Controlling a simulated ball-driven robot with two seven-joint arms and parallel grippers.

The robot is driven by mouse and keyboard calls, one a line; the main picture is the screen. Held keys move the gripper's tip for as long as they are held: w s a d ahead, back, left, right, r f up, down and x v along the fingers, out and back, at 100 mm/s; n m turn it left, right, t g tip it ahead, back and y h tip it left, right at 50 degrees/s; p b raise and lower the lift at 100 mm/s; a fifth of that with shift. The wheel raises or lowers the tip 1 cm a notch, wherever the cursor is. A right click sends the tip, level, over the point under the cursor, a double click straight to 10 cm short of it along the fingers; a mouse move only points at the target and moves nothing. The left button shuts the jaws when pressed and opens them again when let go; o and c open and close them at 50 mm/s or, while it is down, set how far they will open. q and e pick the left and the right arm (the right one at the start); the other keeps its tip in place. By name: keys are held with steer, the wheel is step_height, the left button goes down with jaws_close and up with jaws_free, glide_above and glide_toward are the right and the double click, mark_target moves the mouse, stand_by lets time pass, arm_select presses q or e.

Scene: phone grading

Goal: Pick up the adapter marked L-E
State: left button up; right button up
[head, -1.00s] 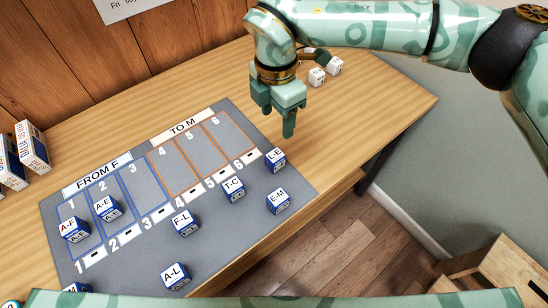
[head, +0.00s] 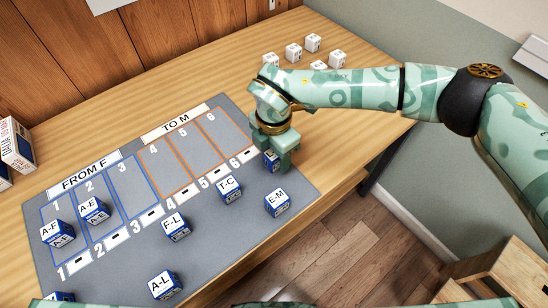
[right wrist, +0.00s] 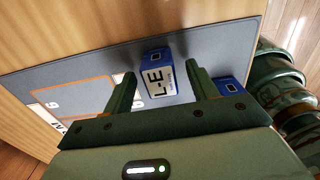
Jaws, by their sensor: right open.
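The adapter marked L-E (right wrist: 157,80) is a small blue and white box on the grey mat (head: 222,258). In the right wrist view it stands between the two fingers of my right gripper (right wrist: 160,92), with its label facing the camera. In the head view a blue part of the adapter (head: 270,160) shows, and the gripper hides most of it. My right gripper (head: 276,164) is open around it, pointing down. My left gripper is not in view.
The E-M adapter (head: 277,202) and T-C adapter (head: 229,188) stand close by on the mat. F-L (head: 175,226), A-L (head: 164,284), A-E (head: 94,210) and A-F (head: 57,232) are further left. Several white cubes (head: 293,53) stand at the back of the table.

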steer(key=shift+f, duration=0.8)
steer(key=shift+r, duration=0.15)
steer(key=shift+c, duration=1.2)
steer(key=c, duration=0.8)
